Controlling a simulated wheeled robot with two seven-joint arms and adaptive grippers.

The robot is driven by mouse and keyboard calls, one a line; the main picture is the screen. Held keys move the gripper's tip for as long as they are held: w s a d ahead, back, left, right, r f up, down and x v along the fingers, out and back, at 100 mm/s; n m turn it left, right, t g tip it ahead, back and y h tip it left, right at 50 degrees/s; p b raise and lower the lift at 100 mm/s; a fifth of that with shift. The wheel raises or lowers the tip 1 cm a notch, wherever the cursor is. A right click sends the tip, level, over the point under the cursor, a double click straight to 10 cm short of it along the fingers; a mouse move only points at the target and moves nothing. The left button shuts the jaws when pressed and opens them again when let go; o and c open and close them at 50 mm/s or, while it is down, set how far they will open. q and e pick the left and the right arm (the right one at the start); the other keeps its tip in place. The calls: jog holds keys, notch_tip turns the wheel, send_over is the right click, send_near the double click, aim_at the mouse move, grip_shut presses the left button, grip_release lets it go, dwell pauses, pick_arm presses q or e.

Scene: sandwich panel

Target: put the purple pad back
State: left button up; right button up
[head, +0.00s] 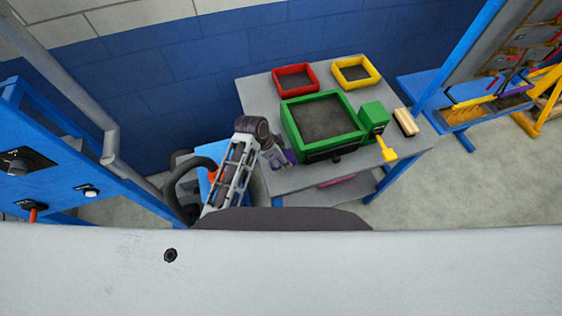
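A small purple piece, which looks like the purple pad (290,156), shows at the left edge of the grey table, beside the green-framed box. My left gripper (280,158) is right at it, its fingers overlapping the purple in this view. The fingers and the wrist hide part of the pad. I cannot tell whether the fingers are closed on it or only next to it. My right gripper is not in view.
The grey table (255,93) carries a green-framed box (290,130), red (276,80) and yellow (374,74) trays, a green block with a yellow handle (389,153), and a wooden brush (405,122). A blue panel (60,165) stands left. A tool rack stands right.

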pick_arm(q)
jog(key=shift+f, duration=1.9)
jog(key=shift+f, duration=0.1)
jog(key=o, duration=0.9)
jog(key=b+v, duration=0.1)
jog(key=v, duration=1.1)
